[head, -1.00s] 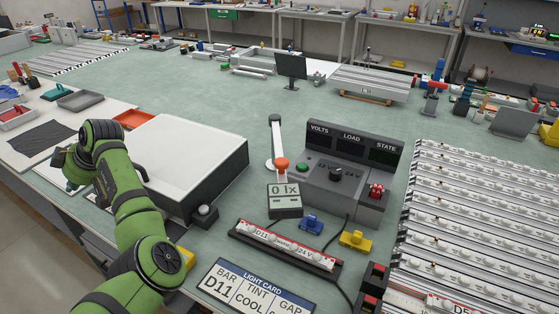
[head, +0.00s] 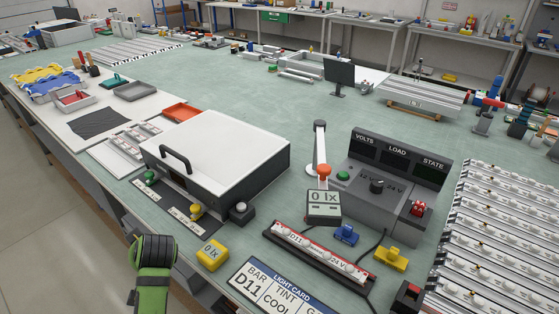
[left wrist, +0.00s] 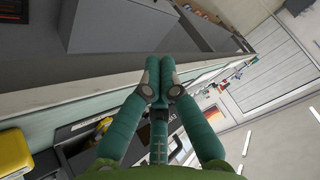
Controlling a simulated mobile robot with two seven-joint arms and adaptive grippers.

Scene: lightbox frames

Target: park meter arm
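The white meter arm (head: 319,150) has a dark cap and an orange knob (head: 324,172). It stands just left of the grey control console (head: 385,185). Its grey meter head (head: 323,203) reads "0 lx" and sits at the console's front left. My left arm shows at the lower left of the head view, well away from the meter arm; its gripper is not clear there. In the left wrist view my left gripper (left wrist: 160,65) has its teal fingertips together, with nothing seen between them. My right gripper is not in view.
A white-topped box (head: 220,145) with a black handle stands left of the meter arm. Lamp rows (head: 500,240) fill the right.

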